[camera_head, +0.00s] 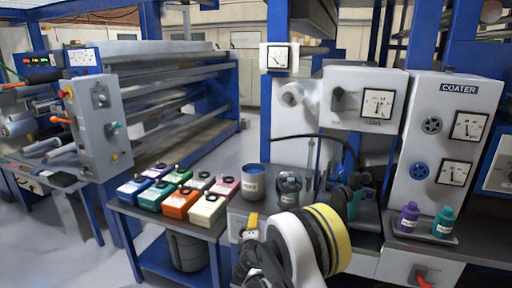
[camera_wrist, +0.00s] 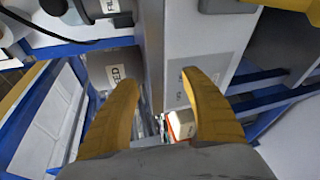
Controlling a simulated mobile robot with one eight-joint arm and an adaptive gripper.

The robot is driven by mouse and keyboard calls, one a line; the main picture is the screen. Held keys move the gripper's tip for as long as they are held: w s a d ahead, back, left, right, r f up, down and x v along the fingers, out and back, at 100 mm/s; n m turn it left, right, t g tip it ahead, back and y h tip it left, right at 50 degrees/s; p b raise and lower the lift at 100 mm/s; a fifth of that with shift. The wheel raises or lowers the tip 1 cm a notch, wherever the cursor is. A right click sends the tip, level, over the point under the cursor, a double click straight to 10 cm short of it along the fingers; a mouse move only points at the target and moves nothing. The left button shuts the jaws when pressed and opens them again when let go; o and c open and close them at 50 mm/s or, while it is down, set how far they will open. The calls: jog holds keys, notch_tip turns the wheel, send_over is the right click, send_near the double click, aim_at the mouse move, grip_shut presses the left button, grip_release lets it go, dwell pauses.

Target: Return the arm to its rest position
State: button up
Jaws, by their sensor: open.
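My gripper shows in the wrist view (camera_wrist: 160,80) with two yellow fingers standing wide apart. Nothing is held between them. Past the fingers are a pale upright panel and, lower down, a small white and orange item (camera_wrist: 182,125). In the head view, my white arm with its black and yellow bands fills the bottom middle, in front of the bench. A yellow fingertip shows there near the bench's front edge, and the rest of the gripper is partly hidden by the arm.
Several coloured lidded boxes (camera_head: 165,195) stand on the bench at left, beside a grey pot (camera_head: 253,182) and a dark pot (camera_head: 290,190). A purple bottle (camera_head: 408,217) and a teal bottle (camera_head: 444,222) stand on a tray at right. The coater panel (camera_head: 432,130) rises behind.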

jog(key=s+d+r+m+g+h, duration=0.2)
jog(key=s+d+r+m+g, duration=0.2)
jog(key=s+d+r+m, duration=0.8)
jog(key=s+d+r+m+g, duration=0.1)
jog(key=s+d+r, duration=0.2)
jog(key=s, duration=0.3)
jog(key=s+d+r+m+g+y, duration=0.1)
jog(key=s+d+r, duration=0.2)
jog(key=s, duration=0.3)
jog(key=s+d+r+g, duration=0.1)
jog(key=s+d+r, duration=0.15)
jog(key=s, duration=0.35)
jog(key=s+f+m+g+y, duration=0.1)
jog(key=s+f+m+y, duration=0.1)
jog(key=s, duration=1.2)
jog(key=shift+s+a+f+m, duration=0.35)
jog(key=shift+f+m, duration=0.3)
jog(key=shift+m, duration=0.55)
jog(key=shift+w, duration=0.1)
